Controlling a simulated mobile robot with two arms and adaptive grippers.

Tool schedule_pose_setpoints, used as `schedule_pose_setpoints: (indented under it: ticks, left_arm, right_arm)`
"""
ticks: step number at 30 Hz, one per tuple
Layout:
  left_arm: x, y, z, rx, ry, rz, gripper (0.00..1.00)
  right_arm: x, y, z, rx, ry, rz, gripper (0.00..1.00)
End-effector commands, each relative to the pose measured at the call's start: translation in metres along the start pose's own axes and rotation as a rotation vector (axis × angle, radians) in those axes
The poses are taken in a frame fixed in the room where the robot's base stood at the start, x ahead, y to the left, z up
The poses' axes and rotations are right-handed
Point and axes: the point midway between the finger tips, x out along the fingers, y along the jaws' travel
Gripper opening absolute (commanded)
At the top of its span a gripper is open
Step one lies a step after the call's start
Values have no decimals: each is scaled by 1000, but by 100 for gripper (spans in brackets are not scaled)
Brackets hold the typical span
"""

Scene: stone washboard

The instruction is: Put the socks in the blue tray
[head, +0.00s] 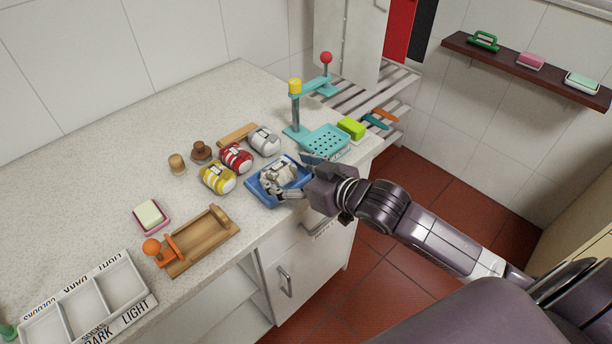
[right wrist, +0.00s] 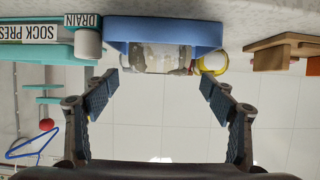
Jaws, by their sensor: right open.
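The blue tray (head: 262,198) sits near the counter's front edge, with a whitish-grey bundle (head: 278,172) in it, probably a sock. The bundle also shows in the right wrist view (right wrist: 158,58), against the blue tray (right wrist: 165,25). Three rolled bundles that look like socks lie on the counter behind the tray: a yellow one (head: 217,178), a red one (head: 236,158) and a white-grey one (head: 265,141). My right gripper (head: 288,178) is open at the tray, its fingers apart around the bundle's sides; contact cannot be told. My left gripper is not in view.
A turquoise press (head: 326,142) with a green block (head: 351,128) stands right of the tray. A wooden board (head: 205,245), a soap dish (head: 151,217), wooden knobs (head: 201,152) and a white divided box (head: 85,310) stand to the left. The back left counter is clear.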

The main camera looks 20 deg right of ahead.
Motion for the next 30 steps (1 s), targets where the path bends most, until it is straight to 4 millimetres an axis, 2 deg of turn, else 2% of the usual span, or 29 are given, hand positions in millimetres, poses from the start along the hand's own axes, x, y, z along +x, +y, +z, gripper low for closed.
schedule_pose_setpoints:
  ticks: [6,15,22,30]
  left_arm:
    - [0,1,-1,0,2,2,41]
    - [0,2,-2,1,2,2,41]
    - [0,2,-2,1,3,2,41]
    - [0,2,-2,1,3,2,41]
  right_arm:
    - [-44,-1,1,-3,-3,-3,77]
    - [-86,0,1,0,-1,0,77]
    - [-100,0,0,-1,0,-1,77]
    - [-98,5,5,4,-5,10,77]
